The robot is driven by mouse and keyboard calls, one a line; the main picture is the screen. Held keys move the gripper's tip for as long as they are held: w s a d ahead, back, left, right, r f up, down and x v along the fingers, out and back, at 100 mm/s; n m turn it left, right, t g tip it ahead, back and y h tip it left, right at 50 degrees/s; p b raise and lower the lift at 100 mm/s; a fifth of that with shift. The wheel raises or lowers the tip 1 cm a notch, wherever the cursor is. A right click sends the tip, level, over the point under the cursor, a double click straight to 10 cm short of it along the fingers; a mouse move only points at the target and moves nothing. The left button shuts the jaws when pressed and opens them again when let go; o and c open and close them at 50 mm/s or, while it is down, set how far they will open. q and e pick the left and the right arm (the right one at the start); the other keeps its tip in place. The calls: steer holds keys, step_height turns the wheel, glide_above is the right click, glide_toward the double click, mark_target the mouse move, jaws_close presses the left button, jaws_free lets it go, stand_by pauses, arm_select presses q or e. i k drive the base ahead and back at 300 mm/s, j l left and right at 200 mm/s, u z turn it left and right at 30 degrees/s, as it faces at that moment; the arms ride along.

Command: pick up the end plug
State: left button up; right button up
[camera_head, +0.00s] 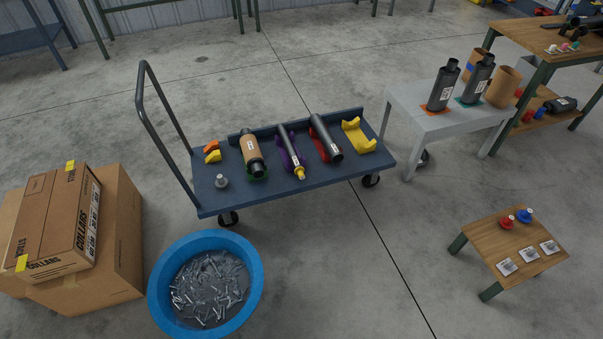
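Several plug-like pieces are in view, and I cannot tell which one is the end plug. A small grey plug (221,181) stands on the left part of the blue cart (210,202). A red plug (506,222) and a blue plug (525,215) stand on the low wooden table (493,240) at the lower right. A yellow piece (299,172) sits at the near end of a dark tube (290,145) on the cart. Neither of my grippers is in view.
On the cart lie a brown-wrapped muffler (251,153), another dark tube (325,138) and an empty yellow cradle (358,136). A blue tub (252,292) of metal parts and cardboard boxes (120,240) stand left. A grey table (440,122) holds upright mufflers. Floor between cart and wooden table is clear.

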mark_target(525, 217)
steer(key=l+z, duration=0.4)
steer(key=l, duration=2.05)
